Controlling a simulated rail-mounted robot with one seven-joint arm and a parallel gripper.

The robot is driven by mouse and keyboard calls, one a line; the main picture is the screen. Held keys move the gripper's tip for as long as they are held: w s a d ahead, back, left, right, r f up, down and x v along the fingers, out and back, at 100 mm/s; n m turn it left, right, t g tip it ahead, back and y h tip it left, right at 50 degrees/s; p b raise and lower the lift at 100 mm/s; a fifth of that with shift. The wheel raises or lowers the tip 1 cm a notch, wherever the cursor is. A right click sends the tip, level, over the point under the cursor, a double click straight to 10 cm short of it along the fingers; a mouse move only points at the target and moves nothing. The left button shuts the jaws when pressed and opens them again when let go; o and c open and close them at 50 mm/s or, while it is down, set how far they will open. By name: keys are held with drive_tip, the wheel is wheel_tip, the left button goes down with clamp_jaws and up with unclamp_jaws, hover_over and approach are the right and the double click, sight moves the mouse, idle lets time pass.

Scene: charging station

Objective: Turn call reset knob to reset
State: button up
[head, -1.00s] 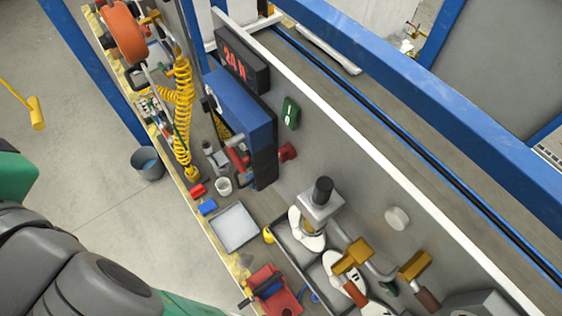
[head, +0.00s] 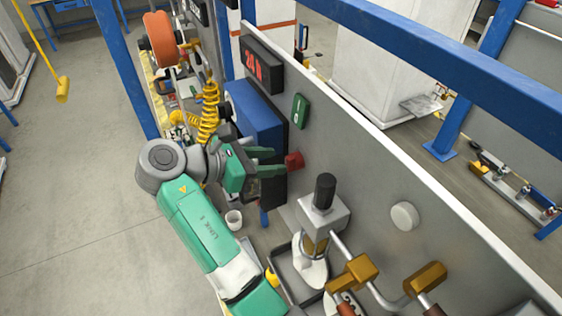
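A red knob (head: 294,160) sticks out from the grey wall panel, just below and right of the blue box. No label can be read, so I cannot tell for sure that it is the call reset knob. My gripper (head: 279,160) points right at this red knob, with its green fingers apart and a gap between them. The fingertips are close to the knob's left side; I cannot tell whether they touch it. Nothing shows between the fingers. A small green switch box (head: 299,111) is on the panel above the knob.
The blue box (head: 255,120) and a red-digit display (head: 262,65) are on the panel behind and above my gripper. A grey device with a black top (head: 323,200) stands lower right. A white round knob (head: 404,216) and brass valves (head: 352,273) are farther right.

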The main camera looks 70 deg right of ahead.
sight(286, 161)
drive_tip(key=x, duration=0.3)
drive_tip(key=shift+d+f, duration=0.1)
clamp_jaws()
